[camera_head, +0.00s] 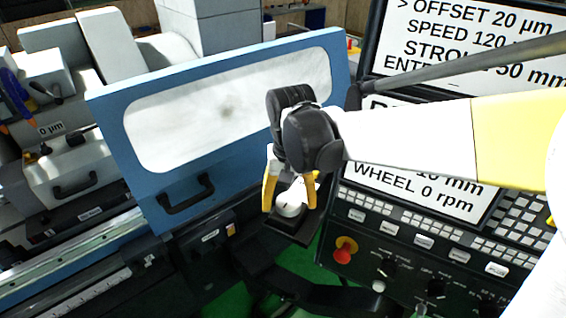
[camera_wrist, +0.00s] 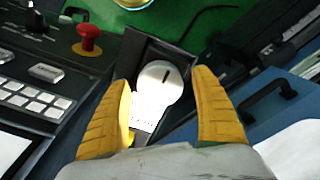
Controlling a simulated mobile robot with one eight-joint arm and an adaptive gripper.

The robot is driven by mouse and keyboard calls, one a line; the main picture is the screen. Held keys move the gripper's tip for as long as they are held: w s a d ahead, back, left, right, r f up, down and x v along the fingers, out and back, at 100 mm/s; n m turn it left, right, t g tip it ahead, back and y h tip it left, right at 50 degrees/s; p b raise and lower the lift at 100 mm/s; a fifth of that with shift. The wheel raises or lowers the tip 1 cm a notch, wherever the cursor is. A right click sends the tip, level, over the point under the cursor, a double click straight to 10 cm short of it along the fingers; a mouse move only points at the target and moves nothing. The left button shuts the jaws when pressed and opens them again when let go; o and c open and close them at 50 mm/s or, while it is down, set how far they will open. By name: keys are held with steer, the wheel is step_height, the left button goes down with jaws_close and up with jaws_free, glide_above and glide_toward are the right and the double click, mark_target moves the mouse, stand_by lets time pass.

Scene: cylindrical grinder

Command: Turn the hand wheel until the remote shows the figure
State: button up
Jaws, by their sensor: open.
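The remote is a small white unit lying in a dark tray (camera_head: 289,237). Its round white hand wheel (camera_wrist: 160,84) carries a short black mark near its far side in the wrist view. A pale strip with small dark marks (camera_wrist: 143,117) lies just below the wheel, too small to read. The hand wheel also shows in the head view (camera_head: 290,204), partly hidden by my gripper. My gripper (camera_wrist: 163,78) is open, with one yellow finger on each side of the wheel. No contact can be made out.
A blue machine door (camera_head: 110,125) with a handle stands left of my gripper. A control panel with a red stop button (camera_head: 343,252) and keys is at right. The upper screen (camera_head: 480,45) reads offset 20 µm; the lower screen (camera_head: 420,196) reads wheel 0 rpm.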

mark_target(289, 200)
step_height(289, 200, up, 12)
stand_by(0.4)
steer(key=shift+p, duration=0.3)
stand_by(1.2)
steer(key=shift+p, duration=0.9)
step_height(289, 200, down, 12)
steer(key=shift+f, duration=0.1)
steer(key=c, duration=1.2)
